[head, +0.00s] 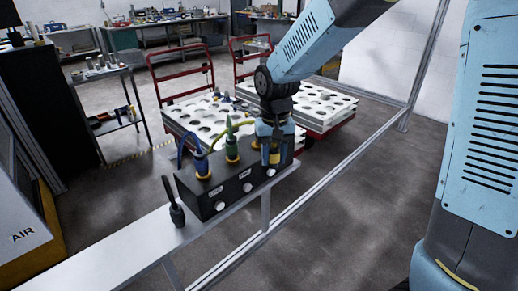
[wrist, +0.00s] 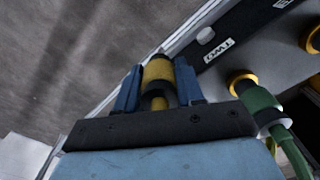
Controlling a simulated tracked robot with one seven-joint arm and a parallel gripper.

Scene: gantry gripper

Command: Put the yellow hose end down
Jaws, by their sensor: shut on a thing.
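The yellow hose end (wrist: 158,72) is between the two blue fingers of my gripper (wrist: 157,88), which is shut on it. In the head view my gripper (head: 272,158) is at the right end of a black box (head: 238,190) with ports and white knobs on its front. I cannot tell whether the yellow end touches the box. A green hose end (head: 231,150) stands upright on the box just left of my gripper, and a blue hose end (head: 201,163) stands further left. The green one (wrist: 258,100) also shows right of my gripper in the wrist view.
The box sits on a pale beam (head: 120,248), which is largely bare at the lower left. A dark handle-like object (head: 176,212) stands left of the box. Red-framed carts (head: 185,113) with white trays are behind. A metal rail (head: 320,187) runs along the right.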

